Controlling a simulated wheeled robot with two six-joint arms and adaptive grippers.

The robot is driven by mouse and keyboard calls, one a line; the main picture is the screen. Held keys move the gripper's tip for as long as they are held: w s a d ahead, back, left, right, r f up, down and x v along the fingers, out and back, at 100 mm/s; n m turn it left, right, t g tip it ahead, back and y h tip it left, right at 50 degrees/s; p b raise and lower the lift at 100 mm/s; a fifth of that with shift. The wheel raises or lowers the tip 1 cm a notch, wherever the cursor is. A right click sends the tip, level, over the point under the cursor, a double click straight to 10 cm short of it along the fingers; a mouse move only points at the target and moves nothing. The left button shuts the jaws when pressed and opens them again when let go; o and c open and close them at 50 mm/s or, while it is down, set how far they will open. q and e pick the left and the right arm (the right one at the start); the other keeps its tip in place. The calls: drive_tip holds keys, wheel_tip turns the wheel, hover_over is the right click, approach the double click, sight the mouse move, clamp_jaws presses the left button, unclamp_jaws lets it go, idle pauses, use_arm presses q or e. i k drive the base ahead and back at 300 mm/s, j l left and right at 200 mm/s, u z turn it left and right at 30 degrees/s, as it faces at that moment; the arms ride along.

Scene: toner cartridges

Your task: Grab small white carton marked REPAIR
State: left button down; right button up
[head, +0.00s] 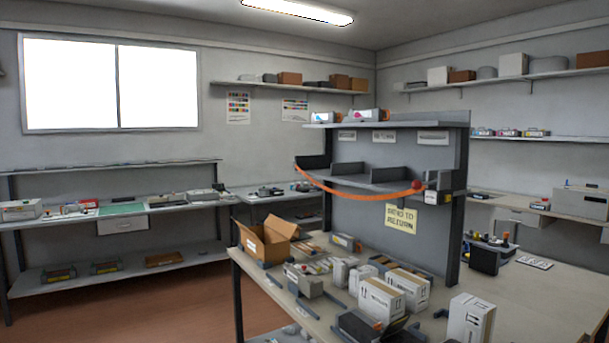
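Several white cartons are on the near workbench. One white carton (380,299) with dark print and brown tape along its top is near the middle. A similar taped carton (408,287) sits right beside it. A taller white carton (470,320) stands apart at the right, near the bottom edge of the view. Small white packs (341,273) are left of the taped cartons. The print on all of them is too small to read, so I cannot tell which is marked REPAIR. Neither of my grippers is in view.
The workbench (530,300) has clear space at right. An open brown box (266,240) stands at its left end. A grey shelf unit (385,210) rises behind the cartons, with an orange strap (350,194) across its shelf. Dark items (358,327) lie at the near edge.

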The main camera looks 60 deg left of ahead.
sight(417, 288)
drive_tip(key=u, duration=1.2)
